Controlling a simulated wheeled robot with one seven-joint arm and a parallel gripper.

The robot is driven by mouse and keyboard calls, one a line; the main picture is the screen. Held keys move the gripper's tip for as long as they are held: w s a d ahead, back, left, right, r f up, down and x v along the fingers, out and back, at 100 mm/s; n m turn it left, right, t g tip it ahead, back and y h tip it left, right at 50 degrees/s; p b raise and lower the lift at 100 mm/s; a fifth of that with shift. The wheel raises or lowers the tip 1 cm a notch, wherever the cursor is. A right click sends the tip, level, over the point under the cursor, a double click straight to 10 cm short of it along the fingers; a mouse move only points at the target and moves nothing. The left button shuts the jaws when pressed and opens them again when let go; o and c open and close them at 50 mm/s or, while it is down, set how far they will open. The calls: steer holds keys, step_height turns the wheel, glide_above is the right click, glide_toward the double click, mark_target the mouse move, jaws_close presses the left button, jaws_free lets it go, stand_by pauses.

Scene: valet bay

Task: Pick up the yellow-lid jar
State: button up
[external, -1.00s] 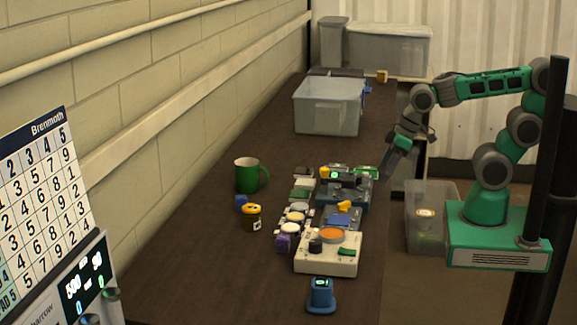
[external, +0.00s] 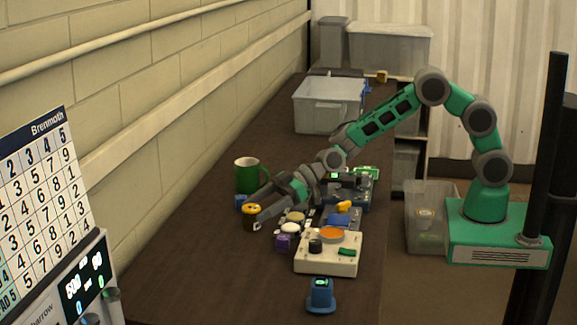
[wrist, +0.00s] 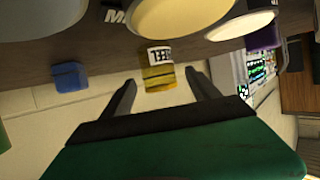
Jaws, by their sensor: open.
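The yellow-lid jar (external: 251,216) is a small dark jar with a yellow lid and a white label, standing upright on the dark bench. In the wrist view the jar (wrist: 160,69) shows its yellow lid and black-and-white label between the fingertips, a little beyond them. My gripper (external: 255,209) is low over the bench with its fingers reaching to the jar. In the wrist view my gripper (wrist: 160,88) is open, one finger on each side of the lid. I cannot tell whether either finger touches it.
A green mug (external: 247,175) stands behind the jar, and a blue block (external: 241,202) lies close to its left. A purple block (external: 283,242) and a cream device with an orange dial (external: 328,262) stand to the right. The bench in front of the jar is clear.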

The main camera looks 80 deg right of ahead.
steer(key=x, duration=0.2)
steer(key=shift+w+a+f, duration=0.15)
steer(key=shift+w+a, duration=0.05)
steer(key=shift+w, duration=0.05)
steer(key=shift+c, duration=0.2)
steer(key=c, duration=1.4)
